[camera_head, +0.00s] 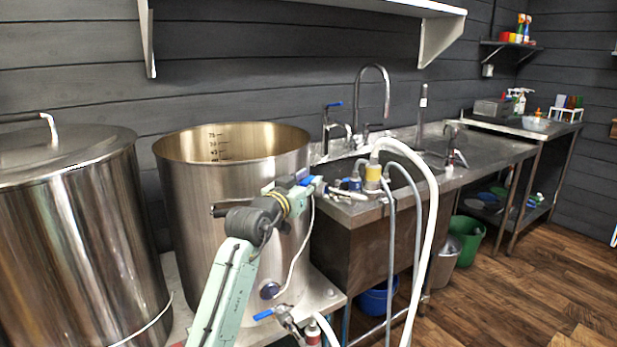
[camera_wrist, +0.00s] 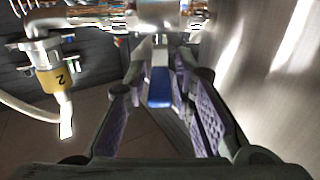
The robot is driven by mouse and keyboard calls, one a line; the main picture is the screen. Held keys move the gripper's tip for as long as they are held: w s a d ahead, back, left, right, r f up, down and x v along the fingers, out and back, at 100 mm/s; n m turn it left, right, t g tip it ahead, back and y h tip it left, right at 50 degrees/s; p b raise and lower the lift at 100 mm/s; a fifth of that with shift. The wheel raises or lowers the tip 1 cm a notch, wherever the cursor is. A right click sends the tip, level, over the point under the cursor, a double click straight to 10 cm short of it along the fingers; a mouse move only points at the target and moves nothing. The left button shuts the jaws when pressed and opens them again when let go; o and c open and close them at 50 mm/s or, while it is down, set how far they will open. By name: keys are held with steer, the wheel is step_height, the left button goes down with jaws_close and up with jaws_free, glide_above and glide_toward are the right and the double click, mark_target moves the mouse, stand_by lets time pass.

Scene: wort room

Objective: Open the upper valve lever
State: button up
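The upper valve lever has a blue grip, seen between my fingers in the wrist view (camera_wrist: 160,88). In the head view, blue (camera_head: 307,181) shows beside my fingertips, at the upper right side of the open steel kettle (camera_head: 185,190). My gripper (camera_head: 291,188) is at this lever, partly hiding it. In the wrist view, the two purple-padded fingers of my gripper (camera_wrist: 160,75) stand apart on either side of the lever, with gaps visible. Contact with the lever cannot be made out. A lower valve with a blue lever (camera_head: 263,315) sits near the kettle's base.
A lidded steel kettle (camera_head: 75,210) stands at the left. The sink counter (camera_head: 375,205) is close on the right, with a yellow-banded hose fitting (camera_head: 373,178) and hanging hoses (camera_head: 434,215). A shelf (camera_head: 410,8) is above.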

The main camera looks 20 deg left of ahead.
steer(key=shift+w, duration=0.25)
steer(key=shift+c, duration=0.5)
jaws_close()
